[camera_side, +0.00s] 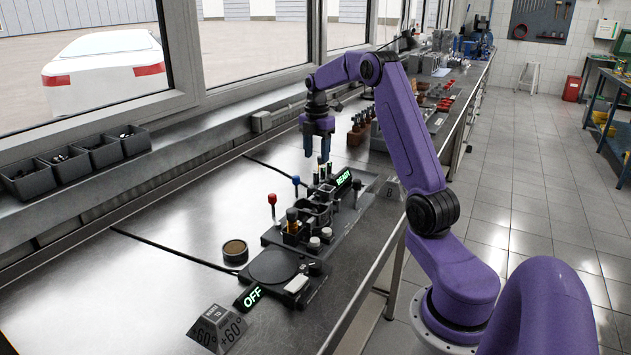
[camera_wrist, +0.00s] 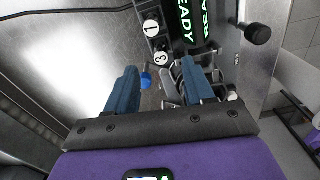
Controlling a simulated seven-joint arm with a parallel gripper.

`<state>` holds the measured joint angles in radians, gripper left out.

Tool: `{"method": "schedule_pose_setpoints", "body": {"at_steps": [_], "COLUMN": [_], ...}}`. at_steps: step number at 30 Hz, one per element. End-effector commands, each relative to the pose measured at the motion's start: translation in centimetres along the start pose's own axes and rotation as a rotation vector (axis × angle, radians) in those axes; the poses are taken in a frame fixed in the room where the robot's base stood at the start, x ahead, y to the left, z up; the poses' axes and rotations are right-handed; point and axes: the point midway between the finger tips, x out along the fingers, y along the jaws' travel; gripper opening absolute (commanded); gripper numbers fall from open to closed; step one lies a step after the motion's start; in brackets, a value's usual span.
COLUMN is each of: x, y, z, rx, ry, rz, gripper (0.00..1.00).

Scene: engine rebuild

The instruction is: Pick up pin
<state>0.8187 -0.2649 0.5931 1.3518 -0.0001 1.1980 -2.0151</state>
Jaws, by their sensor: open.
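My gripper (camera_side: 318,158) is open and points down over the far end of the dark fixture (camera_side: 335,222). Slim upright pieces (camera_side: 320,173) with pale and yellow tops stand just below its fingertips; I cannot tell for sure which is the pin. In the wrist view, my gripper's two blue fingers (camera_wrist: 158,76) are apart, with nothing visibly held between them. Round white caps marked 1 (camera_wrist: 151,27) and 3 (camera_wrist: 161,58) lie beyond the fingers. A blue knob (camera_wrist: 146,80) shows beside the left finger.
A lit READY sign (camera_side: 344,179) stands beside the upright pieces. A round tin (camera_side: 235,251), an OFF sign (camera_side: 248,297) and a +60° block (camera_side: 217,328) are nearer. The bench to the left is mostly clear.

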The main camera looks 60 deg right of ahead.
Motion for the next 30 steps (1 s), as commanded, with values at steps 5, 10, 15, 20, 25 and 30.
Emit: {"method": "schedule_pose_setpoints", "body": {"at_steps": [5,10,15,20,25,30], "x": [2.0,2.9,5.2,7.1,7.6,7.5], "y": [0.0,0.0,-0.1,-0.1,0.0,0.0], "z": [0.0,-0.2,-0.6,-0.7,-0.7,-0.7], "rx": [0.001,0.0,0.0,0.0,0.0,0.0], "ry": [0.0,0.001,0.001,0.001,-0.001,-0.001], "rz": [-0.001,-0.001,-0.003,-0.001,0.002,0.002], "gripper": [0.53,0.53,0.53,0.53,0.53,0.46]}}
